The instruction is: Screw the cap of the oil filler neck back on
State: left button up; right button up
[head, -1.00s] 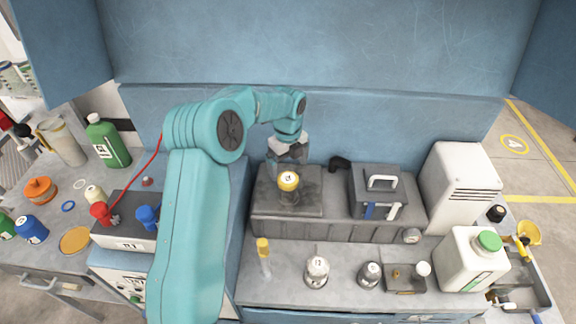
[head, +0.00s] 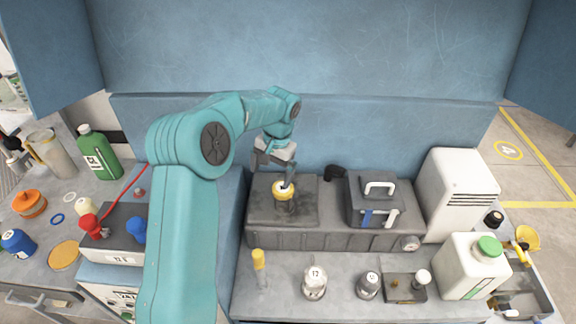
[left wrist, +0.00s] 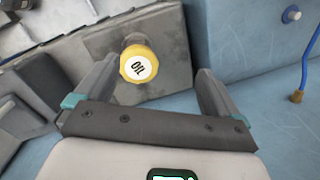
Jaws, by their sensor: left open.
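The oil filler neck (head: 284,207) stands upright on the dark grey housing. My left gripper (head: 273,178) is above and around the cap's level in the head view, open. In the left wrist view its fingers are spread wide, with the cap beyond and between them, apart from both. My right gripper is not in view.
A dark box with a handle (head: 374,198) stands right of the neck on the grey housing (head: 335,238). A white canister (head: 470,265), a yellow-topped bottle (head: 260,268) and small containers stand in front. A blue wall (head: 300,60) rises behind.

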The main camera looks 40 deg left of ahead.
pick_arm(q)
notch_tip(320, 180, up, 3)
jog(key=d+n+t+y+b, duration=0.1)
jog(key=d+n+y+b, duration=0.1)
jog(key=n+b, duration=0.55)
jog(key=t+b, duration=0.3)
jog(key=b, duration=0.3)
send_near(283, 191)
jog(key=shift+n+y, duration=0.4)
jog(key=shift+n, duration=0.05)
jog(key=x, duration=0.6)
jog(key=w+x, duration=0.1)
jog(key=x, duration=0.2)
jog(key=shift+a, duration=0.1)
